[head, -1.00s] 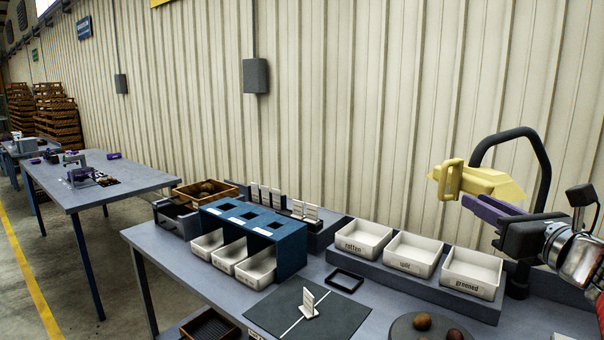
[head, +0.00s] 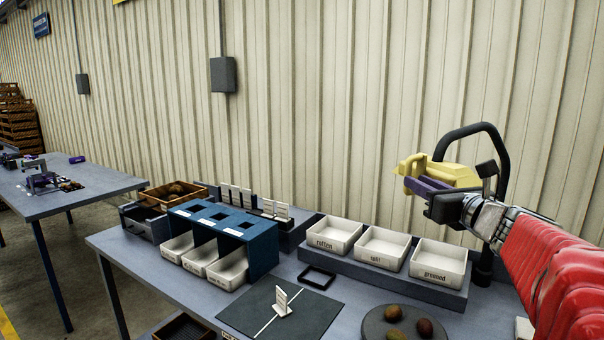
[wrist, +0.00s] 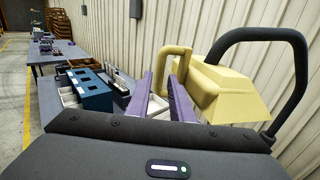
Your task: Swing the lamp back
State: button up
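The lamp has a pale yellow shade (head: 457,175) on a black curved arm (head: 502,150) at the right of the head view. A yellow loop handle (head: 408,165) sticks out from its left side. In the wrist view the shade (wrist: 225,95) is right of my fingers, and the handle (wrist: 158,65) rises between and beyond them. My gripper (head: 418,184) has purple fingers, close under and beside the handle. In the wrist view the fingers (wrist: 158,88) stand apart with a gap between them. I cannot tell whether they touch the handle.
Labelled white trays (head: 383,247) stand on a grey riser below the lamp. A blue rack (head: 222,235) with white bins is further left. A round grey plate (head: 375,325) holds several potatoes. The corrugated wall (head: 330,100) is close behind the table.

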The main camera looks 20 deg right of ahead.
jog(key=shift+w+d, duration=0.1)
jog(key=shift+w, duration=2.55)
jog(key=shift+c, duration=0.2)
grip_shut()
